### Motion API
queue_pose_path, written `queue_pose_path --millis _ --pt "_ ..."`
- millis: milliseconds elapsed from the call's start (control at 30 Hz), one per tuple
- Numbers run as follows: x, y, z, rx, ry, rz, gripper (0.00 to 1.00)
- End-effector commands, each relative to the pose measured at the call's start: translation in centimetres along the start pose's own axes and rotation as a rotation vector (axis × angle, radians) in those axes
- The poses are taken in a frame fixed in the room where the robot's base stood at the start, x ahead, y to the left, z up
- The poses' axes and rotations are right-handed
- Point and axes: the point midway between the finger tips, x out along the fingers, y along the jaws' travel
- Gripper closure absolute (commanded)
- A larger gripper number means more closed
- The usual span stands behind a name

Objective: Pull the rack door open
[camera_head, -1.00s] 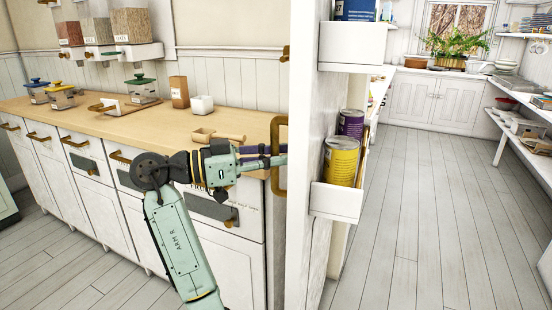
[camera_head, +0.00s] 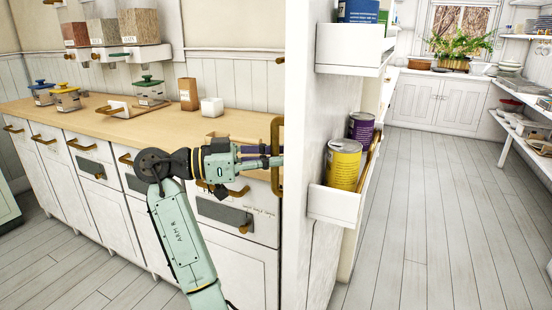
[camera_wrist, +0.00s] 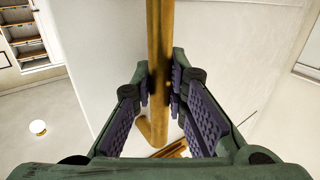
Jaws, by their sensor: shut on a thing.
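The white rack door (camera_head: 300,215) stands nearly edge-on in the middle of the head view. Its brass bar handle (camera_head: 277,130) is on its left face. My gripper (camera_head: 274,160) reaches the handle from the left. In the wrist view, my gripper (camera_wrist: 160,88) is shut on the upright brass handle (camera_wrist: 158,35), with a purple pad on each side of it. The door's pale face (camera_wrist: 95,55) lies behind the handle. In the head view, the fingertips are partly hidden behind the handle.
The door's right side carries a lower rack (camera_head: 334,206) with a yellow can (camera_head: 343,165) and a purple can (camera_head: 361,128), and an upper rack (camera_head: 347,56) with a blue can. A wooden counter (camera_head: 120,122) over white cabinets stands left. The pantry floor (camera_head: 430,220) is clear.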

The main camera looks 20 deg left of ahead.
Motion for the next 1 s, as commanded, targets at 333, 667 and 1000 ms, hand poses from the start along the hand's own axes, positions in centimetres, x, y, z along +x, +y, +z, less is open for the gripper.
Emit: queue_pose_path --millis 333,667,1000 --pt "-0.1 0.1 0.1 0.001 -0.002 0.003 0.7" --pt "0.0 0.1 0.0 0.001 -0.002 0.002 0.65" --pt "-4.1 0.0 0.0 0.0 0.0 -0.002 0.65"
